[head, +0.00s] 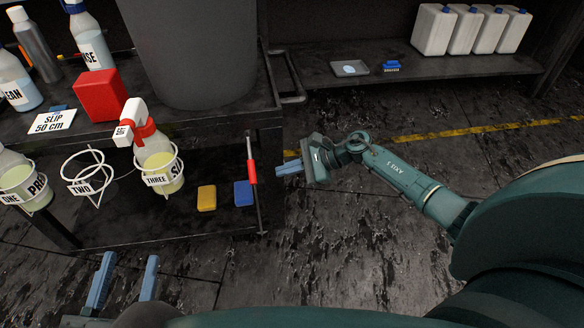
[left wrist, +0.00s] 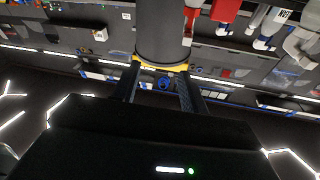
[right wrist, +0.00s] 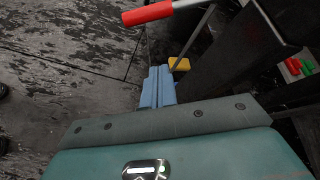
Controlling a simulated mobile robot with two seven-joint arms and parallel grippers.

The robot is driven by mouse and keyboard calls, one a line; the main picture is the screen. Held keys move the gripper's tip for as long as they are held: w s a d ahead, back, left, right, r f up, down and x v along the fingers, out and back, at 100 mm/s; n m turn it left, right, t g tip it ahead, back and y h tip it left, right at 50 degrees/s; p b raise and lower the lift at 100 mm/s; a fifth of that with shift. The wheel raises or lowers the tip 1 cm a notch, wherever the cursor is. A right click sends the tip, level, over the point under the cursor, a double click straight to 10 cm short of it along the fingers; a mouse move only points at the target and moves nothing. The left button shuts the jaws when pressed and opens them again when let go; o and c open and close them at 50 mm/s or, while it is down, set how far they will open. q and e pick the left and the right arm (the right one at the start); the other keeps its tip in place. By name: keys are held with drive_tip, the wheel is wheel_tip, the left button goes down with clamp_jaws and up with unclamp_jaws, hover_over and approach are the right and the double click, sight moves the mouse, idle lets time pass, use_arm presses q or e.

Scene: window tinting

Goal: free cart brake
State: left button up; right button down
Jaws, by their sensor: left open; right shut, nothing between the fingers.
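The dark cart (head: 262,112) stands at left in the head view. A lever with a red grip (head: 252,172) and a pale rod hangs at its right end; I take this for the brake. The red grip also shows at the top of the right wrist view (right wrist: 147,13). My right gripper (head: 288,169) is shut and empty, just right of the red grip in the head view, apart from it. Its closed blue fingers show in the right wrist view (right wrist: 158,82). My left gripper (head: 125,276) is open and empty at the lower left, before the cart.
The cart carries a large grey bin (head: 190,45), a red block (head: 101,95) and several bottles. A yellow sponge (head: 207,198) and a blue one (head: 243,193) lie on its lower shelf. A back shelf (head: 430,68) holds white canisters (head: 433,30). Open floor lies between.

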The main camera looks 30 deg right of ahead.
sight(251, 162)
drive_tip(key=a, duration=0.3)
drive_tip(key=w+a, duration=0.1)
drive_tip(key=a, duration=0.1)
drive_tip(key=shift+w+a+r, duration=0.1)
drive_tip(key=shift+a+r, duration=0.25)
drive_tip(key=shift+r, duration=0.05)
use_arm(q)
drive_tip(key=shift+r, duration=0.1)
use_arm(e)
drive_tip(key=shift+r, duration=0.15)
use_arm(q)
drive_tip(key=shift+p, duration=0.35)
use_arm(e)
drive_tip(key=shift+r, duration=0.15)
